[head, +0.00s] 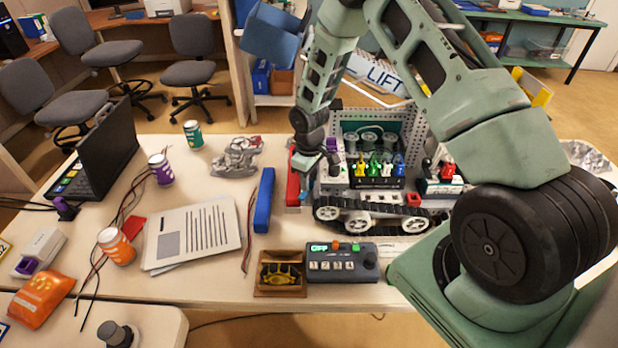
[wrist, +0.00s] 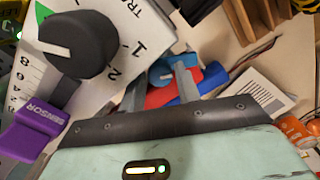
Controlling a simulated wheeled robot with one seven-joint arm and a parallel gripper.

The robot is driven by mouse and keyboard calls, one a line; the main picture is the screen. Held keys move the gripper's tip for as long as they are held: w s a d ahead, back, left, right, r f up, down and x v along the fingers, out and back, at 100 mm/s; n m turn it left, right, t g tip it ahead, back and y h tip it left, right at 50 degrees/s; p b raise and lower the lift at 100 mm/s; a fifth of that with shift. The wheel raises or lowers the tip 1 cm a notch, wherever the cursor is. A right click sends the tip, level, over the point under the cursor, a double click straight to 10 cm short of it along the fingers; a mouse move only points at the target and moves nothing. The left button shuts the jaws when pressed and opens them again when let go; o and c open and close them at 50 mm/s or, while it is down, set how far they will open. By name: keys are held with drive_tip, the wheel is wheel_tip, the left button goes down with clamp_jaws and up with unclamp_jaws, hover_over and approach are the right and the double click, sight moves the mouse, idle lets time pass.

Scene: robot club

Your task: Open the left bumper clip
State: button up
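The tracked robot (head: 358,216) stands on the table, with a red bumper (head: 293,186) on its left side. The red bumper (wrist: 188,77) also shows in the wrist view. A small blue part with a rounded top (wrist: 160,76), which looks like the left bumper clip, lies by the red bumper. My gripper (head: 312,168) is at the robot's left side, close to the bumper. In the wrist view my gripper (wrist: 160,70) has its two fingers apart, with the blue part seen between them. I cannot tell whether the fingers touch it.
A black knob (wrist: 78,45) on a white panel and a purple sensor plug (wrist: 35,125) are close to my gripper. A blue bar (head: 264,200) and papers (head: 192,234) lie to the left. A control box (head: 341,263) and small wooden box (head: 280,289) stand in front.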

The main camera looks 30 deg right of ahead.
drive_tip(key=c, duration=0.5)
drive_tip(key=shift+o, duration=0.2)
drive_tip(key=shift+n+b, duration=0.4)
drive_tip(key=shift+n, duration=2.4)
drive_tip(key=o, duration=0.7)
drive_tip(key=shift+r, duration=0.1)
